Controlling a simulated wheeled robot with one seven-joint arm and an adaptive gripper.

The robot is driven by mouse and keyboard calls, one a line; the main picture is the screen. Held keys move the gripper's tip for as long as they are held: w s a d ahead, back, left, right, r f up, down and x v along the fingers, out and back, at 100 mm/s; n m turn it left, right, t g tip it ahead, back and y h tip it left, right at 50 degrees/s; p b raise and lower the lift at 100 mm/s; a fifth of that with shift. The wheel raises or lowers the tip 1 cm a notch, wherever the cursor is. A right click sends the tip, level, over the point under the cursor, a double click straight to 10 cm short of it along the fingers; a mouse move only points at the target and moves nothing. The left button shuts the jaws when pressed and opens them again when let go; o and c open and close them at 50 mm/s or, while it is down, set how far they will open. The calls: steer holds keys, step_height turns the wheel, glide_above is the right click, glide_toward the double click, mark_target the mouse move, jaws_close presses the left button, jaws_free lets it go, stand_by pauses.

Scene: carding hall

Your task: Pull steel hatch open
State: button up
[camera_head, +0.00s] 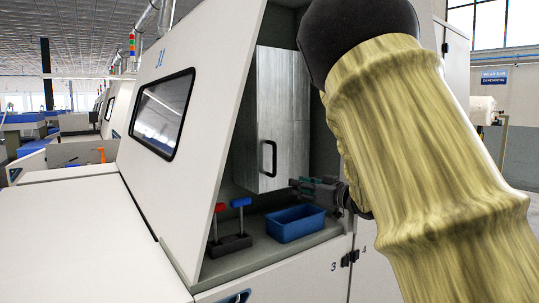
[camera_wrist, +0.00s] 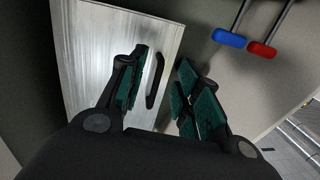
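The steel hatch (camera_head: 285,105) is a tall brushed-metal box front inside the open bay of the white machine. It has a black bar handle (camera_head: 273,158) low on its face. In the wrist view the hatch (camera_wrist: 95,50) fills the upper left, with the handle (camera_wrist: 155,80) running lengthwise. My gripper (camera_head: 297,187) is low and to the right of the handle in the head view. In the wrist view my gripper (camera_wrist: 160,85) is open, its green-padded fingers spread. The handle shows between them, nearer the left finger. I see no clear contact. The hatch looks shut.
Below the hatch, a blue bin (camera_head: 296,224) stands on the bay's shelf. Left of it, a dark holder (camera_head: 229,245) carries a red-topped and a blue-topped tool. The slanted white panel (camera_head: 190,150) with a window bounds the bay on the left.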

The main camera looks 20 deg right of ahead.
steer(key=n+y, duration=0.1)
glide_toward(274, 156)
steer(key=d, duration=0.1)
steer(key=p+x, duration=0.4)
steer(key=x, duration=0.7)
steer(key=shift+s+f, duration=0.1)
steer(key=shift+f, duration=0.05)
steer(key=shift+c, duration=0.5)
steer(key=shift+a, duration=0.1)
jaws_close()
